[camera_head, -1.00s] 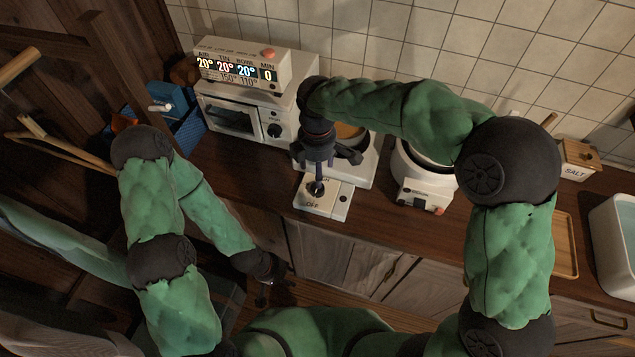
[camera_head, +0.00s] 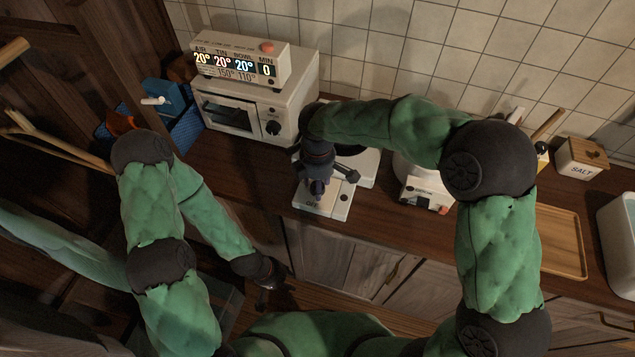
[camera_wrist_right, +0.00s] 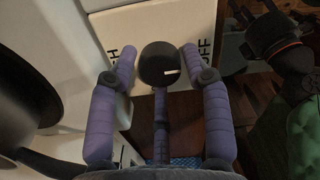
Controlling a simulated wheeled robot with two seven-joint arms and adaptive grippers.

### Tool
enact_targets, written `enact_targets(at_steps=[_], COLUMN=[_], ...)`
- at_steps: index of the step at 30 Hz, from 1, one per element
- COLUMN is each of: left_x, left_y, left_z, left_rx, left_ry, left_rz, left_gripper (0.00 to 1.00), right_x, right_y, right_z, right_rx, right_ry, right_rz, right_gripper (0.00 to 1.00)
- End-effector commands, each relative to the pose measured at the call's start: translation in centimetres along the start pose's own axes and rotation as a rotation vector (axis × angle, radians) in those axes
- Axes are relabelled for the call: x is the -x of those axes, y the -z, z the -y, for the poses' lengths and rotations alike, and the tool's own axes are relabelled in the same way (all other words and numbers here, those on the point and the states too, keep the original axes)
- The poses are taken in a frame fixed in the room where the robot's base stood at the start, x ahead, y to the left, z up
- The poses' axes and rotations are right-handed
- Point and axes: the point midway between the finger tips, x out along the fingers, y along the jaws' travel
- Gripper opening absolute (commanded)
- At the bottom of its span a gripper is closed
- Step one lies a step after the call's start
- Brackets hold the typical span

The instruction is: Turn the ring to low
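The ring's control panel (camera_head: 336,211), a white box lettered OFF, stands at the counter's front edge in the head view. In the right wrist view its black round knob (camera_wrist_right: 156,62) has a white mark pointing right, toward the OFF lettering. Another label, ending in H, is on the left. My right gripper (camera_head: 318,188) is over the panel and hides the knob in the head view. Its fingers are spread around the knob, with gaps visible at the sides. My left gripper (camera_head: 270,282) hangs low before the cabinets; its finger opening is unclear.
A white appliance (camera_head: 425,190) is right of the ring. A wooden tray (camera_head: 562,240) and a salt box (camera_head: 582,160) lie farther right. My right arm covers much of the ring.

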Motion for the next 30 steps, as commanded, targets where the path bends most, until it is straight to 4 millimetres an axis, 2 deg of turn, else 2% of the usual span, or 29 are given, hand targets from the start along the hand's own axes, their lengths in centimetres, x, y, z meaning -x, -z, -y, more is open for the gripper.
enact_targets(at_steps=[1,3,17,30], left_x=[0.0,0.0,0.7,2.9], left_y=[0.0,0.0,0.0,-0.1], left_z=[0.0,0.0,-0.2,-1.0], left_rx=[0.000,0.000,0.000,0.000], left_ry=[0.000,0.000,0.000,0.000], left_rz=[0.000,0.000,0.000,0.000], left_gripper=[0.40,0.40,0.40,0.40], right_x=[0.0,0.0,0.1,0.1], right_y=[0.0,0.0,0.0,0.0], right_z=[0.0,0.0,0.0,0.0], right_rx=[0.000,0.000,-0.072,-0.431], right_ry=[0.000,0.000,0.002,0.002], right_rz=[0.000,0.000,0.001,0.002], right_gripper=[0.24,0.07,0.07,0.07])
